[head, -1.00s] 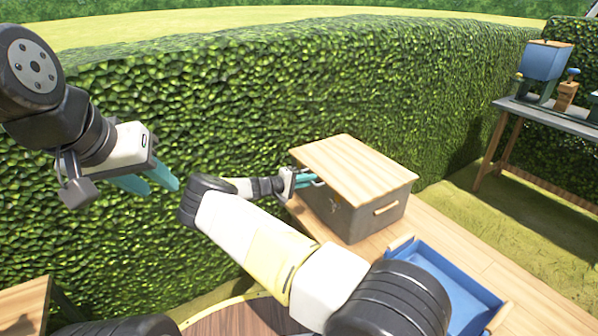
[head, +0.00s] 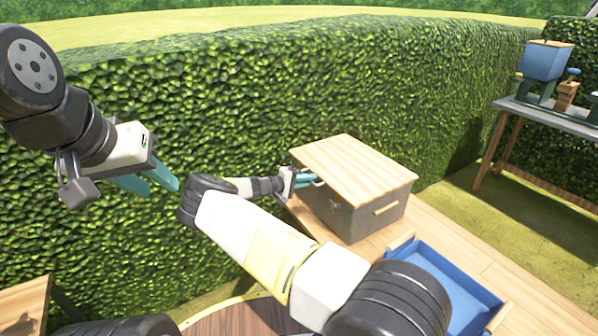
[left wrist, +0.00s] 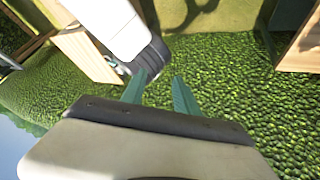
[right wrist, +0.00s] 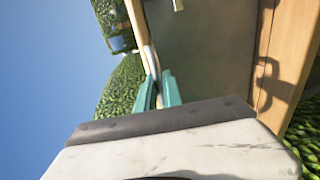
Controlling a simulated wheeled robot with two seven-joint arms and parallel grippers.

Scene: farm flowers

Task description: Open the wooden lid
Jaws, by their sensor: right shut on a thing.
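The wooden lid (head: 355,168) lies flat on top of a grey box (head: 352,222), and no gap shows between them in the head view. My right gripper (head: 314,180) is at the lid's left edge. Its teal fingers are close together on a thin part of the lid's edge in the right wrist view (right wrist: 158,75), where the lid (right wrist: 136,22) runs along the grey box wall (right wrist: 210,50). The exact contact is partly hidden by the fingers. My left gripper (head: 160,188) is raised at the left, empty, with its fingers apart, as the left wrist view (left wrist: 160,76) also shows.
A blue tray (head: 452,290) with wooden handles stands in front of the box on the wooden table (head: 480,248). A tall hedge (head: 240,110) runs close behind. A grey table (head: 548,118) at the right holds a blue container (head: 545,62). My right forearm covers the near middle.

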